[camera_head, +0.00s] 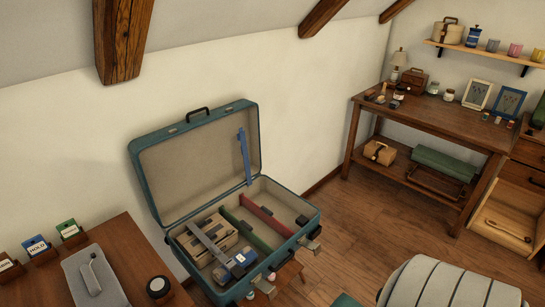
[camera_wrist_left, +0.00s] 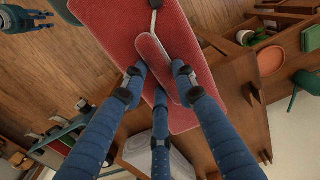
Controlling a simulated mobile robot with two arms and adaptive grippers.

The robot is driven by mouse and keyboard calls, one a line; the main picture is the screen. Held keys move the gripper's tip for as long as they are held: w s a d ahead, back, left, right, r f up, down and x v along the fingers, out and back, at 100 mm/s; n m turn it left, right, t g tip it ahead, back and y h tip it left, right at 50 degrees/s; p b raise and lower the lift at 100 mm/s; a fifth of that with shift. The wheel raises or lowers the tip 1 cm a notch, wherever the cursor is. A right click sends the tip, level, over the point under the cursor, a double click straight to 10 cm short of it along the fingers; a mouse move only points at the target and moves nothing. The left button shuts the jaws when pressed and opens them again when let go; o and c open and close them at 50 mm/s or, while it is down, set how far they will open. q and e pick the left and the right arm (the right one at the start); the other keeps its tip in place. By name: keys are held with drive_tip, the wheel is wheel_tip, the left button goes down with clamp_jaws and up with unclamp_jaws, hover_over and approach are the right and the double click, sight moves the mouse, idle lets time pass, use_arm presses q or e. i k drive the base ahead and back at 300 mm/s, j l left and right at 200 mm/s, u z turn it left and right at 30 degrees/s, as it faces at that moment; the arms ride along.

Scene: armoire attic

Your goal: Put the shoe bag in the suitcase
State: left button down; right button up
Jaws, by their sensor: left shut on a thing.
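A flat red bag (camera_wrist_left: 112,28) with a pale cord and a padded strap is in the left wrist view. It looks like the shoe bag. My left gripper (camera_wrist_left: 158,80) has its blue fingers closed on the strap part. Neither this bag nor a gripper shows in the head view. The teal suitcase (camera_head: 195,165) lies open in the head view, lid up against the wall. Its base holds a beige bundle at the left, a blue item at the front, and red and green dividers. What looks like my right gripper (camera_wrist_left: 35,22) is small at the upper left.
A wooden table (camera_head: 130,240) at the left carries a flat grey bag (camera_head: 95,280), a dark round tin and several small boxes. A workbench (camera_head: 430,115) with jars and frames stands at the right. A pale ribbed object (camera_head: 445,285) fills the lower right.

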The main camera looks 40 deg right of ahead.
sight(278, 213)
drive_tip(key=k+z, duration=0.35)
drive_tip(key=z, duration=0.15)
drive_tip(key=k+l+z, duration=0.2)
drive_tip(key=z, duration=0.25)
drive_tip(key=i+l+z, duration=0.25)
drive_tip(key=z, duration=0.15)
drive_tip(key=i+l+z, duration=0.35)
drive_tip(key=i+z, duration=0.2)
drive_tip(key=z, duration=0.2)
drive_tip(key=i+l+u, duration=0.1)
drive_tip(key=i, duration=0.45)
drive_tip(key=i+l+u, duration=0.1)
drive_tip(key=i, duration=0.45)
drive_tip(key=i+j+u, duration=0.1)
drive_tip(key=u, duration=0.4)
drive_tip(key=i+u, duration=0.3)
drive_tip(key=u, duration=0.15)
drive_tip(key=i+l+u, duration=0.1)
drive_tip(key=u, duration=0.4)
drive_tip(key=i+l+u, duration=0.15)
drive_tip(key=u, duration=0.3)
drive_tip(key=i, duration=0.1)
